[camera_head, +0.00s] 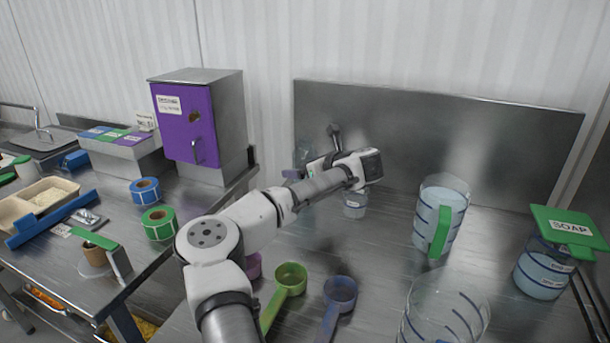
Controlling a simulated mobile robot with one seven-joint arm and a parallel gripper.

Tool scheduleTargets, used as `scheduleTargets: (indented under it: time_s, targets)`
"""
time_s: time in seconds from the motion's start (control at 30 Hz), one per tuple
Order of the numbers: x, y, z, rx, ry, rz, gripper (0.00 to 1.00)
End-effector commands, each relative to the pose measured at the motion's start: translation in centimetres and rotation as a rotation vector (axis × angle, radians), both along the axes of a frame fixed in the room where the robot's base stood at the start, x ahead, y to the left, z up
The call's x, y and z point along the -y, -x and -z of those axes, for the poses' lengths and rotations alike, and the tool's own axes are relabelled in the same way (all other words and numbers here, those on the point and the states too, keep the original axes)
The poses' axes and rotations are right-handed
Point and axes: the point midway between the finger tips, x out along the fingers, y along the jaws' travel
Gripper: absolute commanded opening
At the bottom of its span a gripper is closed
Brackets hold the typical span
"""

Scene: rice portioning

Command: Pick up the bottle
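My arm reaches from the bottom of the head view toward the back of the steel counter. My gripper (300,174) is at the far end of the arm, near a clear bottle-like object (303,150) at the left end of the backsplash. That object is small and partly hidden. I cannot tell whether the gripper touches it or whether its fingers are open or shut. A small clear container with a white label (355,206) stands on the counter below my wrist, its top hidden by the arm.
A clear jug with a green handle (441,220), another clear jug (442,315) and a green-lidded SOAP container (543,270) stand at right. A green scoop (289,282) and a blue scoop (340,292) lie in front. A purple-doored cabinet (186,128) stands left.

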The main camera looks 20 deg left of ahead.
Motion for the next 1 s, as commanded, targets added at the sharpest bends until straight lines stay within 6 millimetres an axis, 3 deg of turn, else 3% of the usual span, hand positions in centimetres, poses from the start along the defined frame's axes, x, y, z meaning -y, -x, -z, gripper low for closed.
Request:
scheduleTargets:
  time_s: [0.03, 0.43, 0.77, 1.0]
  targets:
    - [0.0, 0.0, 0.0, 0.0, 0.0, 0.0, 0.78]
    - [0.0, 0.0, 0.0, 0.0, 0.0, 0.0, 0.27]
    - [0.0, 0.0, -0.5, 0.003, -0.001, -0.001, 0.27]
    - [0.0, 0.0, -3.3, 0.005, 0.0, -0.001, 0.27]
